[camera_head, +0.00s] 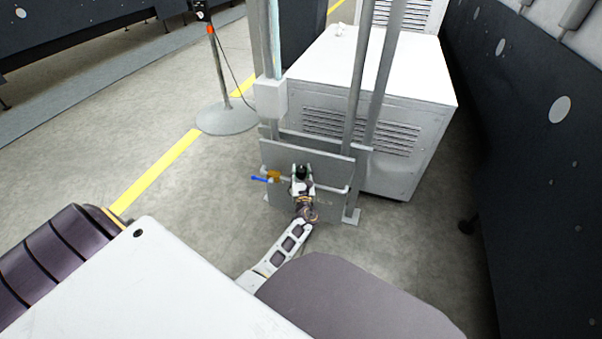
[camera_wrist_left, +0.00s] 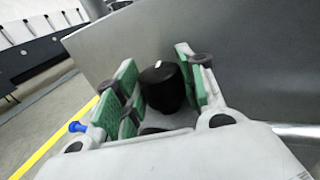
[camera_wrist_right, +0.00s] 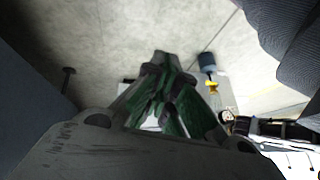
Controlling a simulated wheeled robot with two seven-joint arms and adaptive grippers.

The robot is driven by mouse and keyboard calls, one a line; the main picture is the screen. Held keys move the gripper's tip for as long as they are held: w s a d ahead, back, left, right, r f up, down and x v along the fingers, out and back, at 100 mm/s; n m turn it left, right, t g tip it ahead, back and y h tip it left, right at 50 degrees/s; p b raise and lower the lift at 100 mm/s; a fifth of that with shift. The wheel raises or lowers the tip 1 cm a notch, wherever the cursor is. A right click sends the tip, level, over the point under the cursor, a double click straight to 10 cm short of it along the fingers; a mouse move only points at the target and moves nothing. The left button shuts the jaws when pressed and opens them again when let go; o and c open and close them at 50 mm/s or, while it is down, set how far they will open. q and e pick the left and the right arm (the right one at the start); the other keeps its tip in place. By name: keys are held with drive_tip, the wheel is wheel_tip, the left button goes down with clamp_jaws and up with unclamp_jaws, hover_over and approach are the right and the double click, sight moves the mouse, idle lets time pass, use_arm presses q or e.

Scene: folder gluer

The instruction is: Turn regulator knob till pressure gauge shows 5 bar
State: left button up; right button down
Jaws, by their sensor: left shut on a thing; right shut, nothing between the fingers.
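The regulator knob (camera_wrist_left: 161,90) is a black cylinder with a small white mark on its top edge. In the left wrist view it stands between the green finger pads of my left gripper (camera_wrist_left: 160,88), which is shut on it. In the head view the dark knob (camera_head: 302,170) shows at the grey panel (camera_head: 310,147), with my left gripper (camera_head: 301,183) around it. My right gripper (camera_wrist_right: 168,92) is shut and empty in the right wrist view, and I cannot make it out in the head view. No readable pressure gauge face shows, so I cannot tell the pressure.
A blue-handled valve (camera_head: 260,178) with an orange-yellow body (camera_head: 273,176) sits left of the knob. Upright posts rise behind the panel. A white cabinet (camera_head: 400,140) stands behind on the right, and a dark machine (camera_head: 530,150) lines the right side. Open floor lies left.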

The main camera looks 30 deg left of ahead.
use_arm(q)
drive_tip(key=shift+w+n+g+y, duration=0.1)
drive_tip(key=shift+n+g+y, duration=0.5)
drive_tip(key=shift+y, duration=0.1)
drive_tip(key=shift+g+y, duration=0.3)
drive_tip(key=shift+y, duration=0.1)
use_arm(e)
drive_tip(key=shift+s+a+f, duration=0.15)
drive_tip(key=shift+s+f, duration=0.35)
drive_tip(key=shift+f, duration=0.3)
use_arm(q)
drive_tip(key=o, duration=1)
drive_tip(key=shift+d, duration=0.1)
use_arm(e)
drive_tip(key=shift+w+r, duration=0.15)
drive_tip(key=shift+w, duration=0.15)
drive_tip(key=shift+w, duration=0.1)
use_arm(q)
drive_tip(key=shift+m+t+h, duration=0.3)
drive_tip(key=shift+t+h, duration=0.3)
drive_tip(key=shift+h, duration=0.1)
use_arm(e)
drive_tip(key=shift+r, duration=0.2)
